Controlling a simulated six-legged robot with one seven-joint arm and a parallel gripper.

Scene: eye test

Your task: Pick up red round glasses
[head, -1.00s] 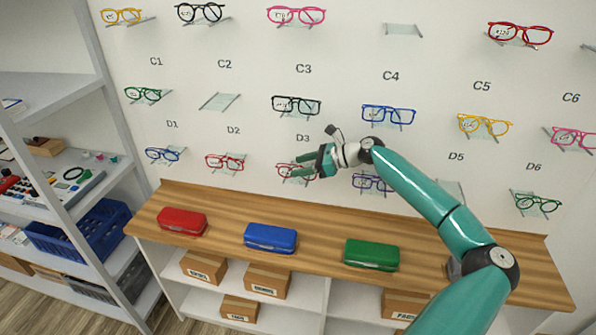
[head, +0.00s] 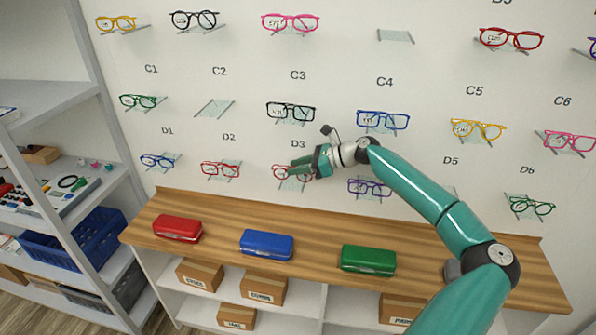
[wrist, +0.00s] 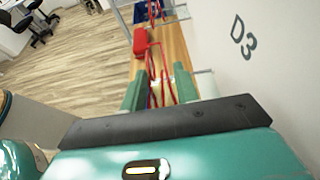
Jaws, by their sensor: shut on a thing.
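My gripper (head: 299,166) is at the lower row of the wall display, below the D3 label, with its fingers shut on a pair of red glasses (head: 280,172). My fingers and wrist hide part of this pair, so its lens shape is hard to tell. In the wrist view, the red frame (wrist: 167,74) shows between the two green fingers (wrist: 160,88). The glasses are still at their clear shelf. Another red pair (head: 220,170) sits to the left on its own shelf, and a further red pair (head: 511,39) is at the upper right.
Purple glasses (head: 369,188) sit close to the right, and black glasses (head: 290,111) above. Below is a wooden counter (head: 325,222) with a red case (head: 178,228), a blue case (head: 266,245) and a green case (head: 368,260). A grey shelf unit (head: 75,205) stands at left.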

